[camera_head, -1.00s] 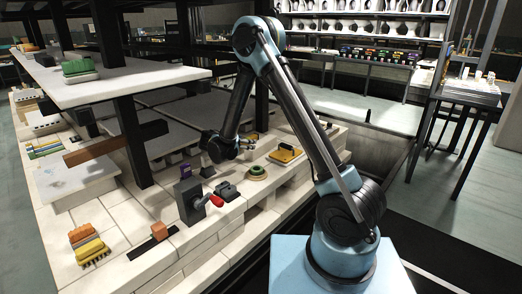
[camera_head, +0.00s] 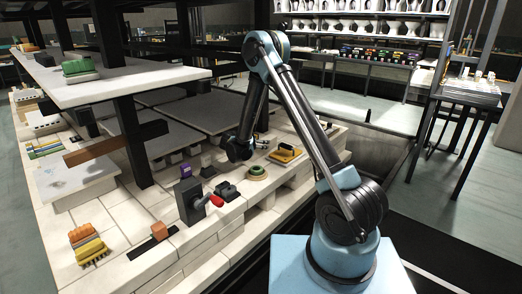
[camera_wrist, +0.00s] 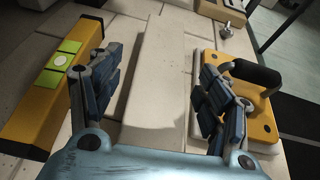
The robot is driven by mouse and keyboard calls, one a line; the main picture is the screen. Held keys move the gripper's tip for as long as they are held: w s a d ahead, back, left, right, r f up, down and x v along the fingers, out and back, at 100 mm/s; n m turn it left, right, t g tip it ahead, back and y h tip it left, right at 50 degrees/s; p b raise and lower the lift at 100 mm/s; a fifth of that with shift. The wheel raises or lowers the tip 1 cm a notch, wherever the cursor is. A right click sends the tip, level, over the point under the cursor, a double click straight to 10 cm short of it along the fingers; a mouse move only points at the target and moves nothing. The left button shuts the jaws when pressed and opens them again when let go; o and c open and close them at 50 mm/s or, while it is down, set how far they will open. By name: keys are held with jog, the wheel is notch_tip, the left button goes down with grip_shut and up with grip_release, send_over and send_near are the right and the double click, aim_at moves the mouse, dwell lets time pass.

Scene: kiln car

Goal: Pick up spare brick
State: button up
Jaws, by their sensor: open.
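A long pale block, which looks like the spare brick (camera_wrist: 165,75), lies lengthwise on the pale brick deck in the middle of the wrist view. My gripper (camera_wrist: 159,65) is open, with one finger to the left of the block and the other to its right. Gaps show between the block and both fingers; I cannot tell the height of the fingertips over the deck. In the head view my gripper (camera_head: 238,148) is small and dark over the kiln car, and I cannot make out the block there.
A yellow spirit level (camera_wrist: 32,118) lies left of my gripper. A yellow float with a black handle (camera_wrist: 255,75) lies close by the right finger. A small metal piece (camera_wrist: 227,32) lies beyond. In the head view, dark posts (camera_head: 132,140) and a raised shelf (camera_head: 120,85) stand to the left.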

jog(key=shift+w+d+f, duration=0.2)
jog(key=shift+w+d, duration=0.05)
jog(key=shift+w, duration=0.15)
jog(key=shift+c, duration=0.6)
grip_shut()
jog(key=shift+r, duration=0.1)
